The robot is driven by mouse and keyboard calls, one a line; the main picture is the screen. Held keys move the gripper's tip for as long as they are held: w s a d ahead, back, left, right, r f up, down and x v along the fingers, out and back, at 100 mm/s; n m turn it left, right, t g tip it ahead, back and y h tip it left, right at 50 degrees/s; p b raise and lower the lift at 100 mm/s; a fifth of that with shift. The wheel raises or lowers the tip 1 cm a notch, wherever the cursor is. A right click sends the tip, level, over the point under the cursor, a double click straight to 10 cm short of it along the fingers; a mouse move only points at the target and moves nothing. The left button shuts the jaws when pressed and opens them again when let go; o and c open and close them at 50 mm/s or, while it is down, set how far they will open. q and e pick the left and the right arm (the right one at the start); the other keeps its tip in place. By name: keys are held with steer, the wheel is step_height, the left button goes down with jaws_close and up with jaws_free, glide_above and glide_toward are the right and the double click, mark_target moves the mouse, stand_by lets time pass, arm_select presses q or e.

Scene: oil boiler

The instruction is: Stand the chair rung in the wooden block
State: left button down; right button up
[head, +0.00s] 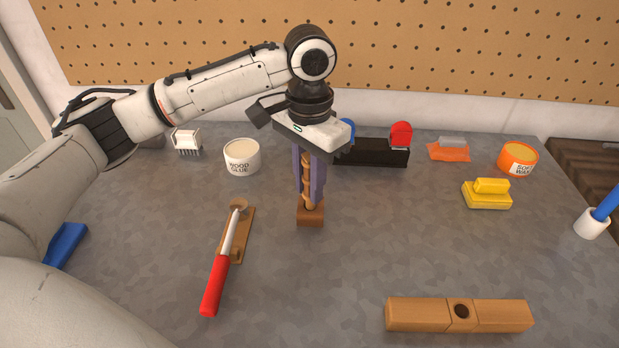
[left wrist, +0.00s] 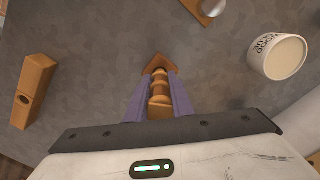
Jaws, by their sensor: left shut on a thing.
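My left gripper (head: 310,194) points down near the middle of the bench, shut on the chair rung (head: 307,176), a turned light-brown wooden piece held upright between the purple fingers. In the left wrist view the rung (left wrist: 160,98) shows between the fingertips (left wrist: 159,82). A small reddish-brown square piece (head: 311,216) is at the rung's lower end; I cannot tell whether they are joined. The long wooden block (head: 419,314), with a dark round hole in its top, lies at the front right, apart from the rung. It also shows in the left wrist view (left wrist: 38,78). My right gripper is not in view.
A red-handled tool (head: 215,285) lies on a wooden rest left of the gripper. Behind stand a wood glue tub (head: 241,157), a black rack (head: 380,153) and a wax tin (head: 517,160). A yellow brush-like object (head: 487,195) is right. Bench between rung and block is clear.

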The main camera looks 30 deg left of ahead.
arm_select(q)
steer(key=shift+f, duration=1.15)
steer(key=c, duration=1.5)
jaws_free()
step_height(320, 180, up, 10)
steer(key=shift+r, duration=0.2)
